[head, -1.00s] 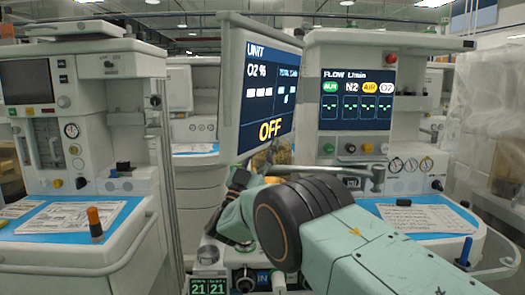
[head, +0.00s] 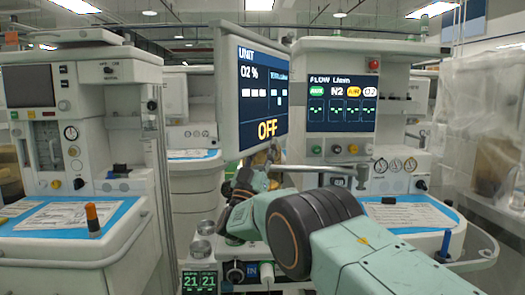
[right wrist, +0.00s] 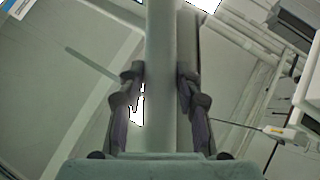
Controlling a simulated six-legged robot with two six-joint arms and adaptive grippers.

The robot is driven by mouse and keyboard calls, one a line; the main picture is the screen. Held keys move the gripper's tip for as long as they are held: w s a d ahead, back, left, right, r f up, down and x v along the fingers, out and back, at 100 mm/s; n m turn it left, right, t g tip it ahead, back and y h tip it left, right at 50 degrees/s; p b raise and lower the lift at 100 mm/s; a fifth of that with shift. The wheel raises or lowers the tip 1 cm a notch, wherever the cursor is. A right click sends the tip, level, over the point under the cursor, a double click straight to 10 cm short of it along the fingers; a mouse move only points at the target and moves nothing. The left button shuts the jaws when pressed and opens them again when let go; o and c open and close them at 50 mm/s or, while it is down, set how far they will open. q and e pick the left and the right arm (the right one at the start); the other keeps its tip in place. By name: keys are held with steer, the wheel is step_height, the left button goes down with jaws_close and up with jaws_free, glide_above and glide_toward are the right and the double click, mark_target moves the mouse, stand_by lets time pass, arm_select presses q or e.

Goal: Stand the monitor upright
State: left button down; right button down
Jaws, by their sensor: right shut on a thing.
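The monitor (head: 262,95) is a white-framed dark screen reading UNIT, O2 % and OFF, seen obliquely at the centre of the head view. Its side edges look nearly vertical in the picture. My right gripper (head: 262,163) is at the monitor's lower edge, with its arm coming from the lower right; its fingertips are hard to make out there. In the right wrist view, the right gripper's fingers (right wrist: 160,88) are shut on both sides of a pale, upright, narrow part (right wrist: 161,50), which appears to be the monitor's edge. My left gripper is not in view.
A cart with a flow screen (head: 342,103) stands behind at the right, and a grey bar (head: 320,169) runs in front of it. Another anaesthesia cart (head: 110,150) stands at the left. Small 21 displays (head: 198,281) and knobs sit below the monitor.

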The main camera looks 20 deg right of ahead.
steer(key=shift+d, duration=0.15)
steer(key=c, duration=0.9)
jaws_free()
steer(key=shift+f, duration=0.1)
steer(key=v, duration=1.2)
